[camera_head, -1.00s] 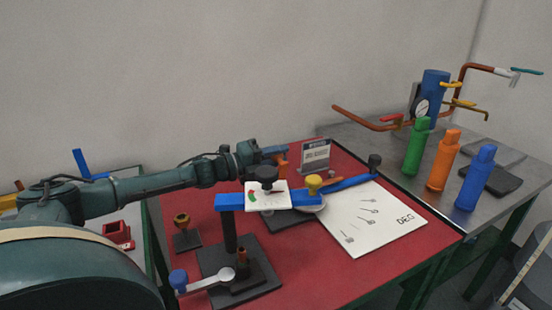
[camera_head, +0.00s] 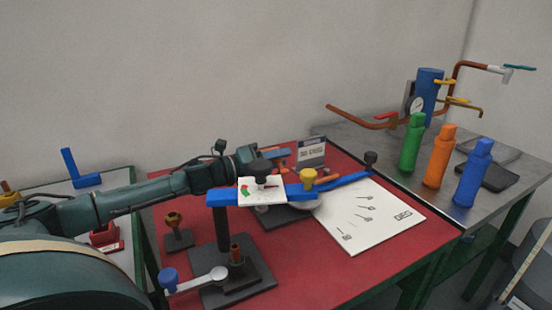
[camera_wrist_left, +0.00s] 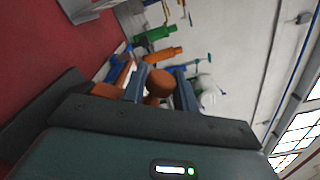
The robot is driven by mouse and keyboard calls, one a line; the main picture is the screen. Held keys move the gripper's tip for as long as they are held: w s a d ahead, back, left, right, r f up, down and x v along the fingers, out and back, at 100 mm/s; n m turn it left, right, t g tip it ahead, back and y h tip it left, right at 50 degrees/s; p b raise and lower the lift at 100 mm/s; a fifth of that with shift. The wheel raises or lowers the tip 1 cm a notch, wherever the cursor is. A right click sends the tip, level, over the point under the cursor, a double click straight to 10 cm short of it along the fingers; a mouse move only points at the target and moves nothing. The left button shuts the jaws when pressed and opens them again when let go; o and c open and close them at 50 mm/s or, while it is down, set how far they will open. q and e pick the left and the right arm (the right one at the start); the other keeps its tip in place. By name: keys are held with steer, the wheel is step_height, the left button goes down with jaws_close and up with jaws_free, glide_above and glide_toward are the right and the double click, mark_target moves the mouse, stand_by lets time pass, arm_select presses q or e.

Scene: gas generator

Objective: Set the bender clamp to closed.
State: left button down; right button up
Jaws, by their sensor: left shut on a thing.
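The bending device has a blue beam (camera_head: 222,198) on a black post and a dark base plate (camera_head: 262,281). A white plate (camera_head: 258,197) with a small red and green mark and a black knob (camera_head: 261,167) sits on the beam. A yellow knob (camera_head: 308,176) stands to its right. A blue arm (camera_head: 345,180) runs right to a black end knob. My left gripper (camera_wrist_left: 159,88) is behind the device, mostly hidden in the head view. In the wrist view its blue fingers are shut on a rounded orange knob (camera_wrist_left: 158,80). I cannot tell which part is the clamp. My right gripper is not in view.
A blue-tipped lever (camera_head: 198,281) is at the front left of the base. A white sheet (camera_head: 366,213) lies on the red tabletop. Green, orange and blue bottles (camera_head: 474,173) stand on the grey table at right. The red front right area is clear.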

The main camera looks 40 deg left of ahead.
arm_select(q)
steer(key=shift+s+d, duration=0.1)
steer(key=shift+d, duration=0.2)
steer(key=c, duration=1.1)
jaws_free()
steer(key=shift+c, duration=0.2)
steer(key=shift+a, duration=0.1)
